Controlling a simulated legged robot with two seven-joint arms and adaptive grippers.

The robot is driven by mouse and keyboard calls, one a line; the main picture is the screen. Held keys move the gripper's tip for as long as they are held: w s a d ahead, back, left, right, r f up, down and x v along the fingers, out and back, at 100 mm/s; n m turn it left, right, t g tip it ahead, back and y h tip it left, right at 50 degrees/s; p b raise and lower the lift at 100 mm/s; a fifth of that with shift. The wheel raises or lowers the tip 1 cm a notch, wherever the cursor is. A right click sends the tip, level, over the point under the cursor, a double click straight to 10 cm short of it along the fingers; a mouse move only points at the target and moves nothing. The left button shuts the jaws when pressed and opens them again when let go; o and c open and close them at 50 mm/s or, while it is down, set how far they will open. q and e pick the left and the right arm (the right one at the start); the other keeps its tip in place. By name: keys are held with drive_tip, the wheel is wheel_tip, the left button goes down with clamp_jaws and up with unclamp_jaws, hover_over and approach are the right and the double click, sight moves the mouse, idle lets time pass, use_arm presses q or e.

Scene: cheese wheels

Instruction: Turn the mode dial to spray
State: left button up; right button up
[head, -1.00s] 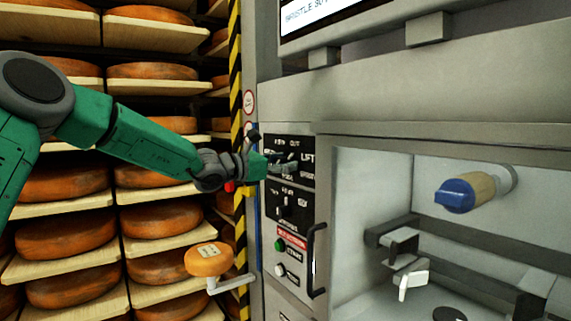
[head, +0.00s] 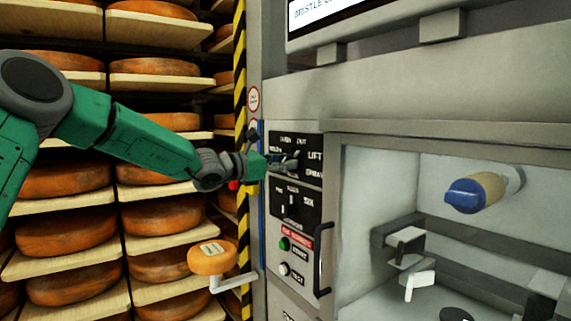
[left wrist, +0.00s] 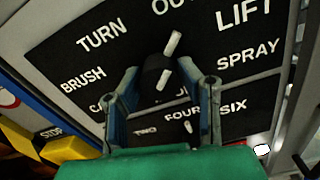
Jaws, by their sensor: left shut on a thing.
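The mode dial (left wrist: 158,75) is a dark knob with a white pointer bar on a black panel (head: 309,142). In the left wrist view the bar points up and slightly right, between the "OUT" and "LIFT" labels. The "SPRAY" label (left wrist: 248,55) is to the right of the dial, below "LIFT"; "TURN" and "BRUSH" are to its left. My left gripper (left wrist: 160,88) has a finger on each side of the dial and is shut on it. In the head view my left gripper (head: 285,164) reaches the panel from the left and hides part of the dial. My right gripper is not in view.
Below the dial is a smaller selector (head: 291,204), then green (head: 284,243) and white (head: 284,269) buttons. A black handle (head: 321,260) stands right of them. Shelves of cheese wheels (head: 65,230) fill the left.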

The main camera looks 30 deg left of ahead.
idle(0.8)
use_arm(q)
drive_tip(key=o, duration=1.1)
drive_tip(key=shift+a, duration=0.1)
drive_tip(key=shift+a+f, duration=0.1)
drive_tip(key=v, duration=1.1)
drive_tip(key=shift+s+a, duration=0.1)
drive_tip(key=shift+s, duration=0.3)
drive_tip(key=shift+a+f, duration=0.1)
